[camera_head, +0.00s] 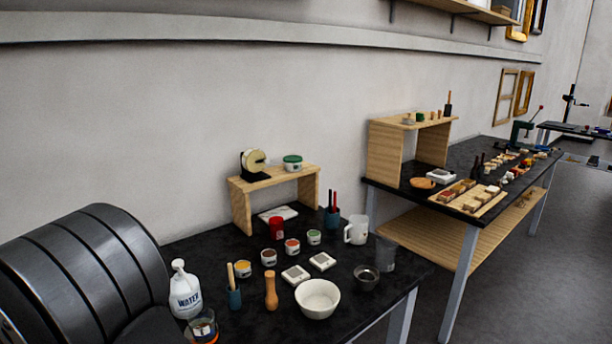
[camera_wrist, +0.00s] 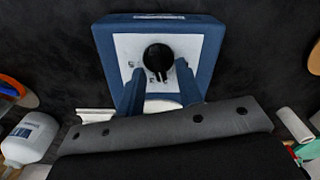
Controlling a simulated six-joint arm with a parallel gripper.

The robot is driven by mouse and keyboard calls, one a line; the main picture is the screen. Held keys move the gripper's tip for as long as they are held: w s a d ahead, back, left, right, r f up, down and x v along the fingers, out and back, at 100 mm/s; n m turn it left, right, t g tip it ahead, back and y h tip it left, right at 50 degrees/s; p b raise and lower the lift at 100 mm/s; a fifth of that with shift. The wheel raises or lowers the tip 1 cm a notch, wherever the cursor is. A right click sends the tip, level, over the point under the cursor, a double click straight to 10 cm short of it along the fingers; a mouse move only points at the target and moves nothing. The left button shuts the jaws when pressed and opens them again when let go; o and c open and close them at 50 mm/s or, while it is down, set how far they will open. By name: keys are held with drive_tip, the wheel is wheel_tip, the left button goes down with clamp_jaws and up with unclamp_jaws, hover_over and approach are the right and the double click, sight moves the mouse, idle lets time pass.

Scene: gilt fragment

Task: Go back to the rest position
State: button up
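My gripper (camera_wrist: 160,69) shows in the wrist view as two blue fingers reaching up from a grey bar with dark holes. The fingers stand apart, and I see nothing clamped between them. Just beyond the tips is a blue square-framed thing with a white face and a round black part (camera_wrist: 158,57); I cannot tell what it is or whether the fingers touch it. The gripper is not seen in the head view.
A water bottle (camera_head: 185,291) stands at the near table's left; it also shows in the wrist view (camera_wrist: 30,138). Several jars, a white bowl (camera_head: 317,298), a mug (camera_head: 357,230) and a small wooden shelf (camera_head: 272,181) crowd that table. A second table (camera_head: 460,160) stands farther right.

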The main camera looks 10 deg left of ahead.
wheel_tip(320, 180, up, 17)
wheel_tip(320, 180, down, 18)
drive_tip(key=shift+r, duration=0.15)
drive_tip(key=shift+r+n, duration=0.25)
drive_tip(key=shift+n, duration=0.15)
drive_tip(key=shift+s+n, duration=0.1)
drive_tip(key=shift+n, duration=0.8)
wheel_tip(320, 180, up, 17)
drive_tip(key=f+n, duration=0.4)
drive_tip(key=f, duration=0.1)
drive_tip(key=f+n, duration=0.4)
drive_tip(key=f, duration=0.1)
drive_tip(key=shift+s+a+f, duration=0.1)
drive_tip(key=shift+s+f, duration=0.1)
drive_tip(key=shift+f, duration=0.2)
drive_tip(key=shift+o, duration=0.5)
